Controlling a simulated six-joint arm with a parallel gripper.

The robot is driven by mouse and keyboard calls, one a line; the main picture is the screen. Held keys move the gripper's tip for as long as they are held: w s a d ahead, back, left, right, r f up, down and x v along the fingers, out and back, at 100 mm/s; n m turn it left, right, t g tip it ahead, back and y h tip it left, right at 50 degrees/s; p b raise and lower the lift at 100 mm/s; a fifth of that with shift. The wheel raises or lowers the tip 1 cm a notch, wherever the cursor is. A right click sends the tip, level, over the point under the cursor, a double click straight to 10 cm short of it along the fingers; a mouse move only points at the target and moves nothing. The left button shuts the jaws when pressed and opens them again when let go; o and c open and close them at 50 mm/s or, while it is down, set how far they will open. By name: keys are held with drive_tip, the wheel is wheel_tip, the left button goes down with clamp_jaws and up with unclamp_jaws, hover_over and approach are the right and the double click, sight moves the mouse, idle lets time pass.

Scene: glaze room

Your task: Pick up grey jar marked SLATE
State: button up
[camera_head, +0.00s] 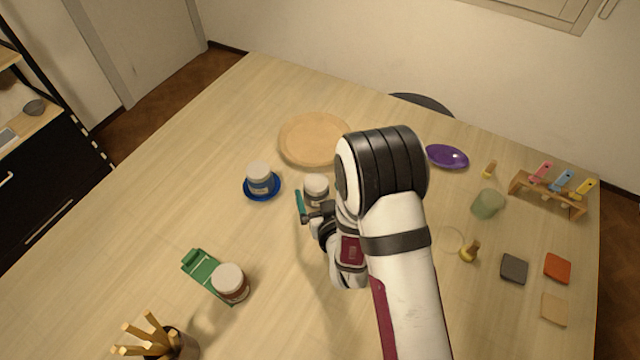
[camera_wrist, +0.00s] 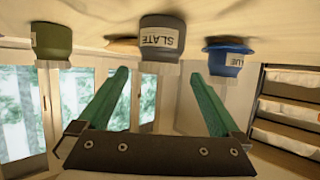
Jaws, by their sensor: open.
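The grey jar with a white lid (camera_head: 316,190) stands on the table, just beyond my gripper and partly hidden by my arm. In the wrist view, which shows the table at the top, its label reads SLATE (camera_wrist: 162,38). My gripper (camera_wrist: 159,74) is open and empty, its two green fingers spread apart. The jar appears between the fingertips from that view, ahead of them. In the head view, one green finger (camera_head: 300,206) shows just left of the jar; the other is hidden.
A blue jar (camera_head: 259,176) stands on a blue saucer (camera_head: 247,193) left of the grey jar. A round wooden board (camera_head: 312,135) lies behind. A brown-labelled jar (camera_head: 230,283) stands at a green item (camera_head: 200,265). A green jar (camera_head: 488,204) stands right.

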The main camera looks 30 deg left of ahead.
sight(318, 187)
drive_tip(key=x, duration=0.4)
drive_tip(key=shift+w+a+f, duration=0.15)
drive_tip(key=shift+w, duration=0.1)
clamp_jaws()
